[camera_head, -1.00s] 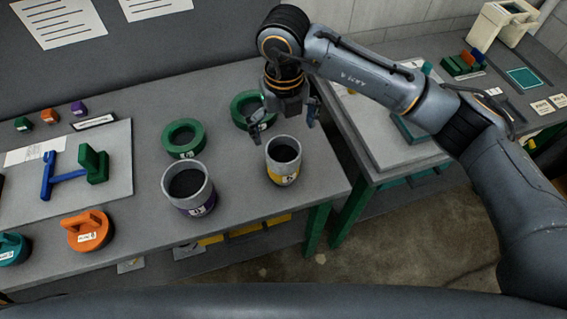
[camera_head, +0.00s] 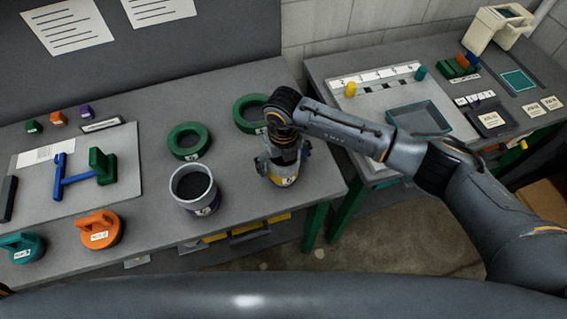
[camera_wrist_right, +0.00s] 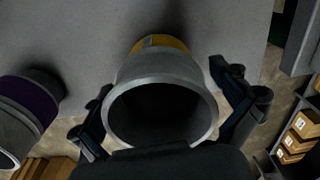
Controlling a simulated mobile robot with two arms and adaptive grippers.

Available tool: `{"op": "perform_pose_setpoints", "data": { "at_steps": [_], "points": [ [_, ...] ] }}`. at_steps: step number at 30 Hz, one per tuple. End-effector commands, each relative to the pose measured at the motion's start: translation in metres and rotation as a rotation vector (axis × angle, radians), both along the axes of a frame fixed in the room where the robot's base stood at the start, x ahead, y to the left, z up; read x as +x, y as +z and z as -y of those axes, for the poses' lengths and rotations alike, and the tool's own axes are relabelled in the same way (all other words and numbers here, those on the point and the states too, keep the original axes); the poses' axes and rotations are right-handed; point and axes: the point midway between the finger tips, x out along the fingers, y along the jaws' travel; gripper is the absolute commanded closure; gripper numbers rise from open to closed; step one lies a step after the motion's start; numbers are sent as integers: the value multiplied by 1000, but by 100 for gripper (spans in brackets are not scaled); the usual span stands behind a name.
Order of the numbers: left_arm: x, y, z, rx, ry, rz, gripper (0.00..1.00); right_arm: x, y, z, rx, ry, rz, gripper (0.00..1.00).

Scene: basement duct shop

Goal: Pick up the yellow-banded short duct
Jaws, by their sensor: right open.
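The yellow-banded short duct (camera_head: 284,178) stands upright near the right front corner of the left workbench, a grey open-topped cylinder with a yellow band low down. It also shows in the right wrist view (camera_wrist_right: 160,75), its dark mouth facing the camera. My right gripper (camera_head: 283,160) is open and down over the duct, with one finger on each side. In the right wrist view the fingers of my gripper (camera_wrist_right: 165,110) stand apart from the wall, a gap showing at least on the right. My left gripper is not in view.
A purple-banded duct (camera_head: 195,190) stands to the left; it also shows in the right wrist view (camera_wrist_right: 27,110). Two green rings (camera_head: 188,141) lie behind. An orange handled piece (camera_head: 100,230) and a teal one (camera_head: 22,247) lie left. A second bench (camera_head: 400,80) stands right, across a gap.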

Motion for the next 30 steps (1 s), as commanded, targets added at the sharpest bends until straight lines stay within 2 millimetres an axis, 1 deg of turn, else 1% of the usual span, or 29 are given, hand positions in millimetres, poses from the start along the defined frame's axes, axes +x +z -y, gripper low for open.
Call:
{"op": "perform_pose_setpoints", "data": {
  "at_steps": [6, 11, 12, 14, 15, 16, 25, 30],
  "points": [
    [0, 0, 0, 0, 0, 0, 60, 0, -2, 0, 0, 0, 1, 0],
    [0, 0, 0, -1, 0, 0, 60, 0, -1, 0, 0, 0, 1, 33],
    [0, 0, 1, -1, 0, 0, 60, 0, -1, 0, 0, 0, 0, 41],
    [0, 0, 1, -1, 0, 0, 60, 0, -1, 0, 0, 0, 0, 53],
    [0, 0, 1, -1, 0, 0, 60, 0, -1, 0, 0, 0, 0, 61],
    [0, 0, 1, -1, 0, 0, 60, 0, -1, 0, 1, 0, 1, 65],
    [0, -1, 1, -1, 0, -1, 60, 0, 2, 0, 1, 0, 1, 66],
    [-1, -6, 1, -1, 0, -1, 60, 1, 15, 0, 2, 0, 3, 66]
  ]
}}
